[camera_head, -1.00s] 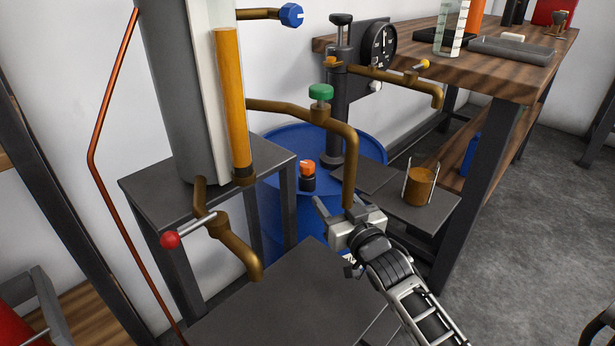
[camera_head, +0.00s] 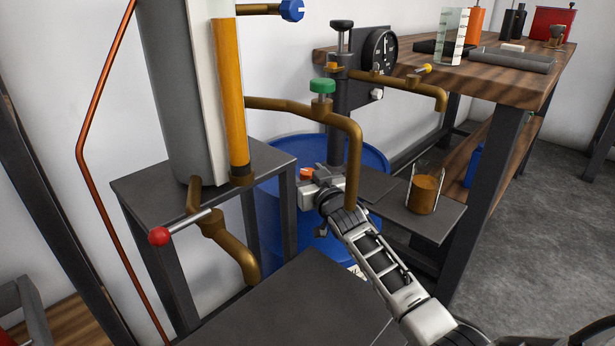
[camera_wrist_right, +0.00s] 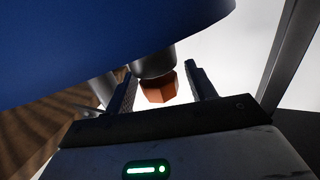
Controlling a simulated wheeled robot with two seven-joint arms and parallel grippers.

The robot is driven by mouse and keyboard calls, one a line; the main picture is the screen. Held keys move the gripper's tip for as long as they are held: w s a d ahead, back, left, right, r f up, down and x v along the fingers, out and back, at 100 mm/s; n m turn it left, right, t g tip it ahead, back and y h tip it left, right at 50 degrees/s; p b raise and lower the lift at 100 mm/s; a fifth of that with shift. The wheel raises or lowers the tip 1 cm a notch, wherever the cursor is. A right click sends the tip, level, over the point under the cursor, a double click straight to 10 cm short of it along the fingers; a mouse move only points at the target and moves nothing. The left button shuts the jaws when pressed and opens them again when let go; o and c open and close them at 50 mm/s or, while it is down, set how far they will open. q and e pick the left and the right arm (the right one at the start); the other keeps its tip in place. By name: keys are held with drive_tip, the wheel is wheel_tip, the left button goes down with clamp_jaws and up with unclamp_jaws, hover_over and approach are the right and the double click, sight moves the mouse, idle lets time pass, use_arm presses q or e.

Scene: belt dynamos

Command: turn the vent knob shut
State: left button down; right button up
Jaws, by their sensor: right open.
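An orange knob (camera_head: 306,173) sits on a dark stem on top of the blue drum (camera_head: 362,153); I take it to be the vent knob. My right gripper (camera_head: 309,184) is at the drum top, right by the knob, and partly hides its stem in the head view. In the right wrist view the orange knob (camera_wrist_right: 158,90) shows between the two spread fingers of the right gripper (camera_wrist_right: 162,84), with a visible gap on each side. The fingers are open and do not clearly touch it. My left gripper is not in view.
A brown pipe with a green knob (camera_head: 322,86) bends down close beside my right wrist. A red-tipped lever (camera_head: 159,236) is on the tank's lower pipe. A grey tabletop (camera_head: 290,310) lies in front.

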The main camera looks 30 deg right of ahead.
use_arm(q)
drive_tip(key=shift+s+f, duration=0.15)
use_arm(e)
drive_tip(key=shift+c, duration=0.2)
drive_tip(key=c, duration=0.9)
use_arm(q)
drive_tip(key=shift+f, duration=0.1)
